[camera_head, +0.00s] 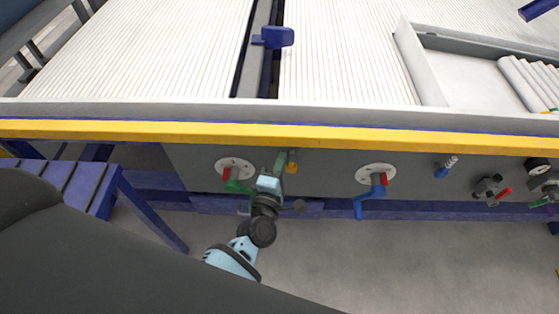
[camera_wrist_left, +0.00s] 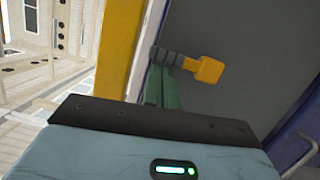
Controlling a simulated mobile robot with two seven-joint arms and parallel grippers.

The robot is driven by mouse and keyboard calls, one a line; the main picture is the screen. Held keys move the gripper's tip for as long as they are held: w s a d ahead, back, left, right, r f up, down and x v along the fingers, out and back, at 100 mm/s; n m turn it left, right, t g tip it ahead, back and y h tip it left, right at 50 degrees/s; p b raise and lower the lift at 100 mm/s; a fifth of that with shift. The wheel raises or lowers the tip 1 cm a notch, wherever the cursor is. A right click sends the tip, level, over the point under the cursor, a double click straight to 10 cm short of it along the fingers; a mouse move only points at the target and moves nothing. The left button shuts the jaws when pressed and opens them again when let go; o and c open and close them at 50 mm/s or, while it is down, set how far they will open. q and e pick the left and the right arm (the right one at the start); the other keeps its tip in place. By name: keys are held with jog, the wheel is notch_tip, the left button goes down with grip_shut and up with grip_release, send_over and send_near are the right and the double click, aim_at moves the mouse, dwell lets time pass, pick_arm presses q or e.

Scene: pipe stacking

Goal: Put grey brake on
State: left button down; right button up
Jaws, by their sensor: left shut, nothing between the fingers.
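A short dark-grey ribbed lever with a yellow knob (camera_head: 292,167) sticks out of the grey front panel; I cannot tell for certain that it is the grey brake. The left wrist view shows its yellow end (camera_wrist_left: 207,70) and grey shaft close up. My left gripper (camera_head: 280,161) is at the panel, just left of this lever. Its greenish fingers (camera_wrist_left: 160,80) are shut and empty, close beside the grey shaft; whether they touch it I cannot tell. My right gripper is not in view.
A white disc with a red and green handle (camera_head: 235,170) is just left of my gripper. Another disc with a red and blue handle (camera_head: 376,174) is to the right. A yellow rail (camera_head: 420,143) runs above the panel. Several knobs and valves sit at the far right.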

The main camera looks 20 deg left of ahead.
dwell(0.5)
pick_arm(q)
jog(key=s+p, duration=0.1)
jog(key=s, duration=0.7)
jog(key=shift+d, duration=0.2)
jog(key=shift+w, duration=0.1)
dwell(1.3)
